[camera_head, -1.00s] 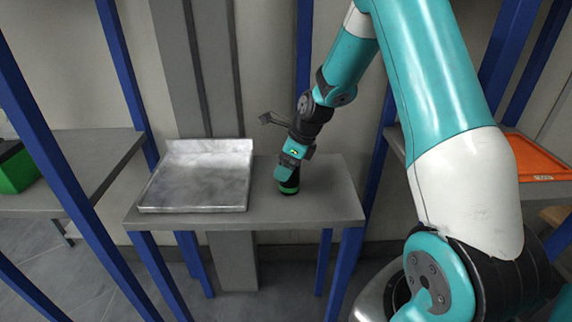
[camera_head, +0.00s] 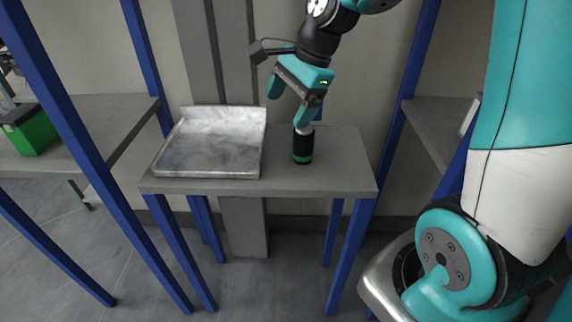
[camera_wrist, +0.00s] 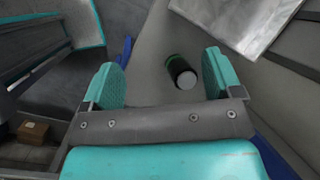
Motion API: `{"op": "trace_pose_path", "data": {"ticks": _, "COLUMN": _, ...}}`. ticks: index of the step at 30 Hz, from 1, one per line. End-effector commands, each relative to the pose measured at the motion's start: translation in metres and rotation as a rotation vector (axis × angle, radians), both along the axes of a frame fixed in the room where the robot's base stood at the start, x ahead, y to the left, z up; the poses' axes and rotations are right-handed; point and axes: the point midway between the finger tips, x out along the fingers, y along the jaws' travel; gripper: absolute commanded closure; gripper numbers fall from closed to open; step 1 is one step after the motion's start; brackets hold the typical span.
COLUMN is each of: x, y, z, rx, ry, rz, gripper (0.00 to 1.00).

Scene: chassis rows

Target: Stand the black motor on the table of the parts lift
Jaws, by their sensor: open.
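The black motor (camera_head: 303,150), with green bands and a pale shaft end on top, stands upright on the grey table (camera_head: 335,178), right of a metal tray (camera_head: 212,145). A grey column (camera_head: 243,220) rises behind this table. My gripper (camera_head: 288,107) is open and tilted, above and slightly left of the motor, with one fingertip close to the motor's top in the picture. In the wrist view the motor (camera_wrist: 180,72) appears between the open fingers but beyond them, and nothing is held. I cannot tell whether the near fingertip touches it.
Blue posts (camera_head: 85,150) stand on both sides of the table. A green bin (camera_head: 35,132) sits on the left shelf (camera_head: 110,115). Another grey shelf (camera_head: 432,120) lies to the right. The table around the motor's right side is clear.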

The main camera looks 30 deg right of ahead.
Motion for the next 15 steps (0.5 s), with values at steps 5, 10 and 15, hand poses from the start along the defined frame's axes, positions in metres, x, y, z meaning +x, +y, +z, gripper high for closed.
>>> {"op": "trace_pose_path", "data": {"ticks": 5, "x": -0.076, "y": 0.085, "z": 0.021, "rx": -0.11, "ry": -0.205, "rz": 0.816, "gripper": 0.15}}
{"op": "trace_pose_path", "data": {"ticks": 10, "x": -0.147, "y": 0.126, "z": 0.026, "rx": -0.168, "ry": -0.402, "rz": 1.482, "gripper": 0.15}}
{"op": "trace_pose_path", "data": {"ticks": 15, "x": -0.189, "y": 0.14, "z": 0.025, "rx": -0.186, "ry": -0.53, "rz": 1.866, "gripper": 0.15}}
